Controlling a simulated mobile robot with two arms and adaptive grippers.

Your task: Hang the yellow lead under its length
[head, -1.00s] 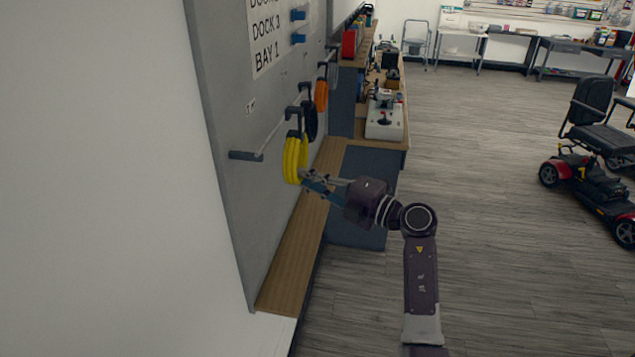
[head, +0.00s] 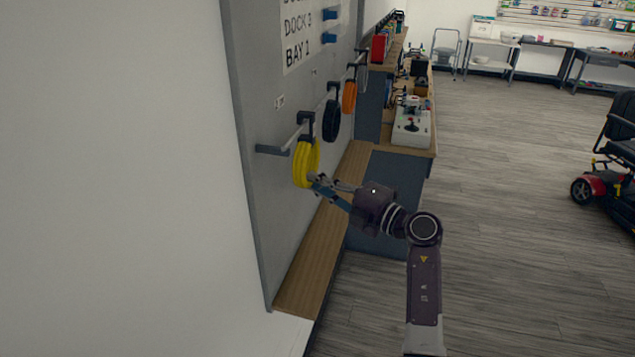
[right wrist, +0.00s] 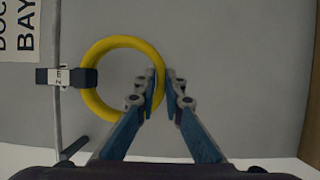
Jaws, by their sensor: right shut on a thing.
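The yellow lead (head: 302,168) is a round coil upright at the near end of the wall rail, its top at a black hook (head: 306,122). In the right wrist view the coil (right wrist: 116,41) appears as a ring, and the hook (right wrist: 86,77) overlaps its upper edge, at picture left. I cannot tell whether the hook bears its weight. A small white tag (right wrist: 58,77) on the hook seems to read "2 m". My right gripper (head: 317,183) is shut on the coil's lower side; its fingers also show in the right wrist view (right wrist: 166,95). My left gripper is not in view.
A black lead (head: 331,121) and an orange lead (head: 349,97) hang farther along the rail (head: 272,150). A wooden ledge (head: 312,255) runs below. A wall sign (head: 300,35) reads "DOCK 3" and "BAY 1". A red scooter (head: 607,175) stands at right; open floor lies between.

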